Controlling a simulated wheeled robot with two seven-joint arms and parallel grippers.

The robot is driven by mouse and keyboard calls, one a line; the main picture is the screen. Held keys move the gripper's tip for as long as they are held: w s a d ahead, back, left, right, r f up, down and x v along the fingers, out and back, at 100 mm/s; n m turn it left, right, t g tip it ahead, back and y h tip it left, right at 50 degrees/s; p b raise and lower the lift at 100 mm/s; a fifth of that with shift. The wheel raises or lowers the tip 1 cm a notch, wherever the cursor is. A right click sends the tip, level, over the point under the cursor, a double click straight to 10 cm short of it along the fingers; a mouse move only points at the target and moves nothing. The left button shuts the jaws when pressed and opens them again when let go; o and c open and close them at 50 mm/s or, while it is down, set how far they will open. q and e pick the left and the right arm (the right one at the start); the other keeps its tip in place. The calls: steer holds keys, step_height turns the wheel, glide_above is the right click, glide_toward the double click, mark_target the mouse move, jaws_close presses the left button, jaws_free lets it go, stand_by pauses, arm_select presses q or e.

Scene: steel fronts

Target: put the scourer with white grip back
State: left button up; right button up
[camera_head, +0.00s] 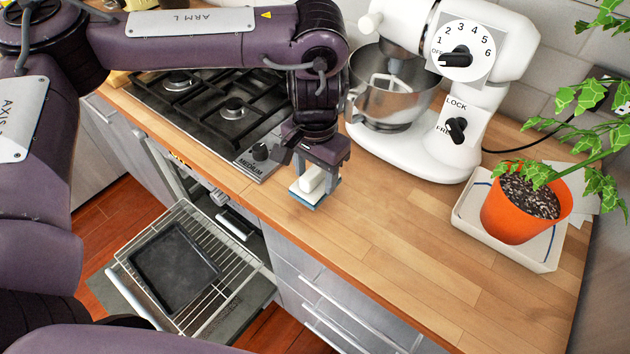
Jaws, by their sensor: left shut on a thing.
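The scourer with white grip (311,180) is at the wooden counter's front edge, right of the hob. It has a white block-like grip on top and a blue-grey pad below. My left gripper (318,165) reaches down from above and is shut on the scourer's white grip. The gripper hides part of the grip. I cannot tell whether the pad touches the counter or hangs just above it. My right gripper is not in view.
A white stand mixer (430,150) with a steel bowl stands behind the gripper. A black gas hob (215,110) is to the left. An orange plant pot (512,222) sits on a white tray (470,215) at right. The oven is open, its rack (240,268) pulled out. The front right counter is clear.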

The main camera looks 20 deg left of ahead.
mark_target(315, 183)
arm_select(q)
step_height(315, 183, down, 3)
steer(key=shift+r, duration=0.2)
steer(key=shift+f, duration=0.1)
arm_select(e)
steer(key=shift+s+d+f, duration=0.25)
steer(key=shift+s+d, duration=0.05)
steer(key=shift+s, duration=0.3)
arm_select(q)
steer(key=shift+f, duration=0.15)
steer(key=o, duration=1)
steer(key=shift+o, duration=0.2)
step_height(315, 183, up, 12)
steer(key=shift+r+p, duration=0.2)
steer(key=shift+p, duration=0.4)
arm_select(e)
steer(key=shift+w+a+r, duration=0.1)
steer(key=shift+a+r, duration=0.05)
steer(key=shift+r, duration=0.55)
